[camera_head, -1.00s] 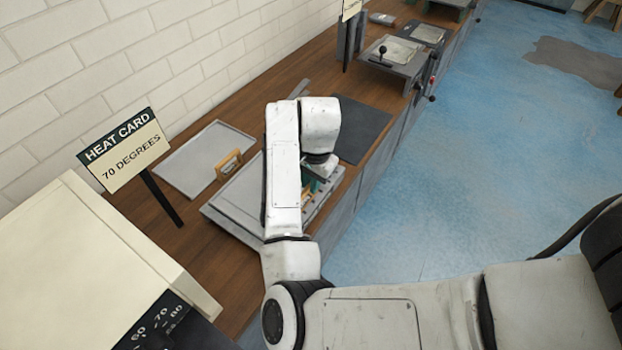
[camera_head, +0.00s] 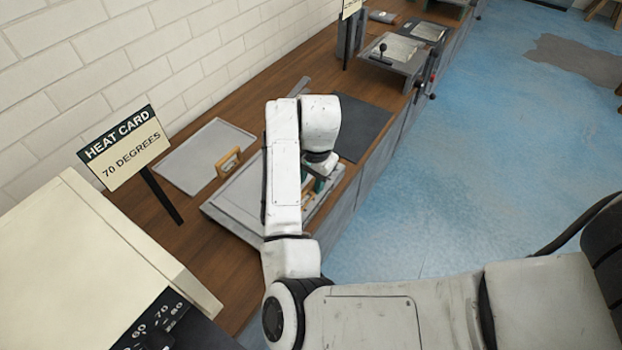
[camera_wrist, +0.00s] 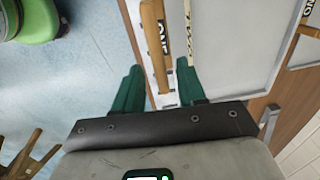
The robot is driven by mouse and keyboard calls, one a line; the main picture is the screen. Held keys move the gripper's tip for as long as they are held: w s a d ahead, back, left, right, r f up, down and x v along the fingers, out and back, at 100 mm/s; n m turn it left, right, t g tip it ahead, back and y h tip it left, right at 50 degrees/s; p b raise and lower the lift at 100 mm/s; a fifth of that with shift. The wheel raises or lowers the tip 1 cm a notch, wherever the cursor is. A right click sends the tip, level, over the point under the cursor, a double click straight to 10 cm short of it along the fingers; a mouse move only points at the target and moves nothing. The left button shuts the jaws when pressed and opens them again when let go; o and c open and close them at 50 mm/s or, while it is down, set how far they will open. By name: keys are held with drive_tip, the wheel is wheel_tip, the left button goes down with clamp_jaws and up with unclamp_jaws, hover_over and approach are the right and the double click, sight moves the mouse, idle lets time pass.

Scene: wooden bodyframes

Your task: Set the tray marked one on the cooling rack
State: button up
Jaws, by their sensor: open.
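The tray marked one (camera_head: 240,200) is a grey flat piece on the wooden counter, partly hidden by my arm. Its near handle (camera_wrist: 152,40), wooden and lettered ONE, is in the wrist view; another handle (camera_wrist: 308,27), also lettered ONE, shows at the far side and in the head view (camera_head: 228,162). My gripper (camera_wrist: 158,88) is open, its green fingers on either side of the near handle. I cannot tell whether they touch it. In the head view my gripper (camera_head: 313,190) is mostly hidden by my arm. I cannot tell which surface is the cooling rack.
A pale flat panel (camera_head: 200,150) and a dark mat (camera_head: 363,128) lie on the counter. A heat card (camera_head: 122,150) reading 70 degrees stands at the left, near a cream box (camera_head: 75,260) with a dial. Blue floor (camera_head: 480,170) is open at the right.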

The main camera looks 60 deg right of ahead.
wheel_tip(320, 180, up, 10)
drive_tip(key=r, duration=0.1)
drive_tip(key=s+d+n+h, duration=0.3)
drive_tip(key=s+d, duration=0.1)
drive_tip(key=d, duration=0.2)
drive_tip(key=s+a+f+n+y, duration=0.2)
drive_tip(key=s+a+f+n, duration=1.1)
drive_tip(key=a, duration=0.6)
drive_tip(key=s+f, duration=0.2)
drive_tip(key=s, duration=0.1)
drive_tip(key=shift+f+n+y+p, duration=0.4)
drive_tip(key=shift+s+a, duration=0.1)
drive_tip(key=shift+a, duration=0.05)
